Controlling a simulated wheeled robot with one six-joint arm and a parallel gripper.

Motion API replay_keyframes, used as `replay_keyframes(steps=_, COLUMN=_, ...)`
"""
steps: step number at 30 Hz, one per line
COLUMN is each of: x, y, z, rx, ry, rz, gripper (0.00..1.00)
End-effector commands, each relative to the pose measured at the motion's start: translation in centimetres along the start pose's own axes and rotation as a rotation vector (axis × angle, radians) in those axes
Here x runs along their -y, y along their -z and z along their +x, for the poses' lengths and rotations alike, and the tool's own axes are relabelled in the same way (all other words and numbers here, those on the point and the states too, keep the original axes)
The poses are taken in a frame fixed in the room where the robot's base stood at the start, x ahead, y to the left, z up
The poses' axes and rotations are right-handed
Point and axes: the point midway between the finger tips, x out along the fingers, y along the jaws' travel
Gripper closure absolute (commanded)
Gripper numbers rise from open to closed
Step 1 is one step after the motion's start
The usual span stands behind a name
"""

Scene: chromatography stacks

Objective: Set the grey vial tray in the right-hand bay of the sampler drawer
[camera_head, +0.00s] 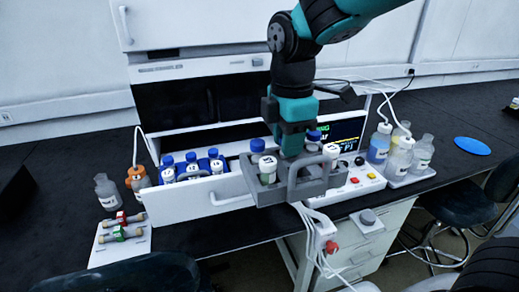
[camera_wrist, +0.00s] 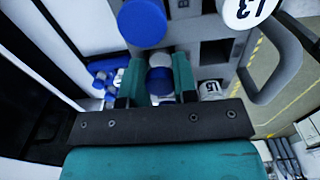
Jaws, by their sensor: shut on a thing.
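The grey vial tray (camera_head: 262,194) is at the right part of the sampler drawer (camera_head: 222,191), in front of the instrument. It overlaps the drawer front in the head view. The tray carries vials with white numbered caps (camera_head: 267,164) and blue caps (camera_head: 258,146). My gripper (camera_head: 292,152) points down and is shut on the tray near its middle; the exact grip point is partly hidden. In the wrist view, my fingers (camera_wrist: 158,82) stand above the tray (camera_wrist: 203,82), with a blue cap between or below them. Whether the tray touches the bay floor cannot be told.
Blue-capped vials (camera_head: 192,166) stand in the drawer's left part. Buttons and a display (camera_head: 349,131) lie right of the tray. Bottles (camera_head: 398,155) stand farther right, other bottles (camera_head: 138,180) at left. A white plate with columns (camera_head: 120,236) lies front left.

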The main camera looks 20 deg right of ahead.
Motion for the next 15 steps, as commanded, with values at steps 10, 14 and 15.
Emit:
replay_keyframes(steps=10, x=-9.0, y=-0.7, z=-0.5, rx=0.0, ry=0.002, rz=0.012, gripper=1.0)
replay_keyframes(steps=14, x=-12.0, y=-0.7, z=-0.4, rx=0.0, ry=0.0, rz=0.011, gripper=1.0)
replay_keyframes(steps=15, x=-12.8, y=-0.6, z=-0.4, rx=0.0, ry=-0.001, rz=0.009, gripper=1.0)
